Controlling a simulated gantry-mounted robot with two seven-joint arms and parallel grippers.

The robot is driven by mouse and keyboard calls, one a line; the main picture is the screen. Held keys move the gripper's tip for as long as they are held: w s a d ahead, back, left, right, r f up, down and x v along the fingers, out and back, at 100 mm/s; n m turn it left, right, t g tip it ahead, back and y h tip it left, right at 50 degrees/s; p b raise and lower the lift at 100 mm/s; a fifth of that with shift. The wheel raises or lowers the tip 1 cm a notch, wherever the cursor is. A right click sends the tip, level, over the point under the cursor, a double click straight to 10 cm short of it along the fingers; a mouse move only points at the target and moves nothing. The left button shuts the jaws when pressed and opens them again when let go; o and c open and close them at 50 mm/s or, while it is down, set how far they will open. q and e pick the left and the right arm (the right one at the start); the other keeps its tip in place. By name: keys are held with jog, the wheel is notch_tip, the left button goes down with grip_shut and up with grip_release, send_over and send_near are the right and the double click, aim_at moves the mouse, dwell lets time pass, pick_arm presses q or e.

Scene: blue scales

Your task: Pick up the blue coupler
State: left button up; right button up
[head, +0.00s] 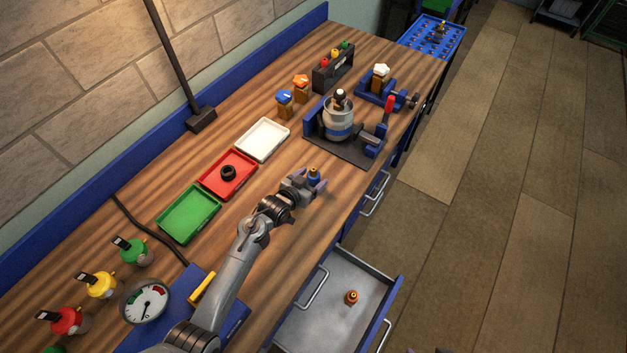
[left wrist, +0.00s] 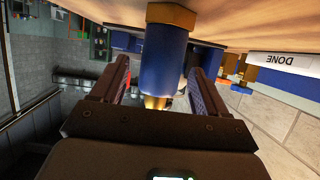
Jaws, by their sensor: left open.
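The blue coupler (head: 314,175) is a small upright blue cylinder near the front edge of the wooden bench. In the left wrist view the coupler (left wrist: 163,60) is large, with a copper-brown end at the top and a brassy tip lower down. My left gripper (head: 311,184) is open, with its fingers around the coupler. In the left wrist view the fingers of the left gripper (left wrist: 160,85) stand on either side of it, with gaps visible. My right gripper is not clearly seen.
White (head: 263,139), red (head: 243,161) and green (head: 189,213) trays lie behind my left arm. The red one holds a black ring (head: 228,173). A vise with a grey vessel (head: 339,119) stands farther right. An open drawer (head: 318,325) holds an orange-brown fitting (head: 351,297).

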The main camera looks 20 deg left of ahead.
aim_at(317, 174)
pick_arm(q)
jog(key=shift+x, duration=1.65)
jog(key=shift+r, duration=0.1)
jog(key=c, duration=1.2)
jog(key=shift+r, duration=0.1)
